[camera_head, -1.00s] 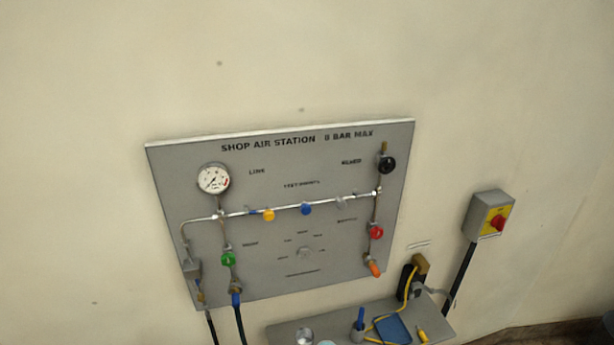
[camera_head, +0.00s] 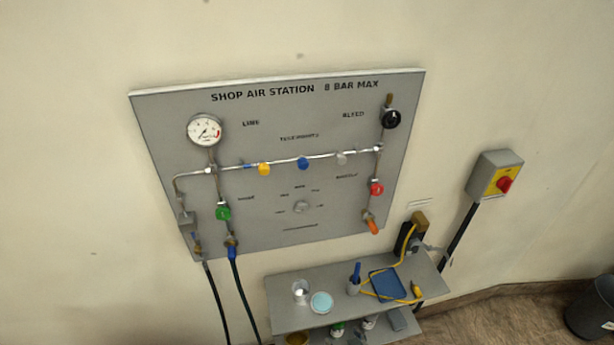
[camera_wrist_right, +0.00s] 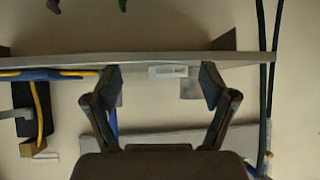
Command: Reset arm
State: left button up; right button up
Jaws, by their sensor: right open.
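My right gripper (camera_wrist_right: 160,85) shows in the right wrist view, its two dark fingers spread apart with nothing held between them. Beyond its fingertips is the edge of a grey shelf (camera_wrist_right: 180,63) with a small white label. Neither gripper shows in the head view. The grey air station panel (camera_head: 260,215) hangs on the wall in the head view. It carries a dial gauge (camera_head: 204,130), a black knob (camera_head: 391,119), a green knob (camera_head: 223,213), a red knob (camera_head: 376,188) and an orange handle (camera_head: 373,227).
Below the panel a grey shelf unit (camera_head: 290,318) holds a cup (camera_head: 301,292), a light blue round item (camera_head: 321,302), a blue tray (camera_head: 388,285) and a yellow cable. A switch box (camera_head: 496,174) is on the wall at right. A dark bin (camera_head: 590,308) stands on the floor.

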jog(key=s+d+m+g+h, duration=0.1)
jog(key=s+d+g+h, duration=0.15)
jog(key=s+d, duration=0.5)
jog(key=s+d+m+g+h, duration=0.1)
jog(key=s+d+g, duration=0.35)
jog(key=s, duration=0.65)
notch_tip(320, 180, down, 28)
jog(key=s, duration=0.3)
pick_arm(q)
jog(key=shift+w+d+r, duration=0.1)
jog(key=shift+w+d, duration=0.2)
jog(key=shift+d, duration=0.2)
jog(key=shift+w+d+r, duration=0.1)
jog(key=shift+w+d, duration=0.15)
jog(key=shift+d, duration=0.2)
pick_arm(e)
jog(key=s+d+f+g, duration=0.1)
jog(key=s+d+f, duration=0.2)
jog(key=s+f, duration=1.2)
jog(key=shift+s+g, duration=0.4)
jog(key=shift+s, duration=0.55)
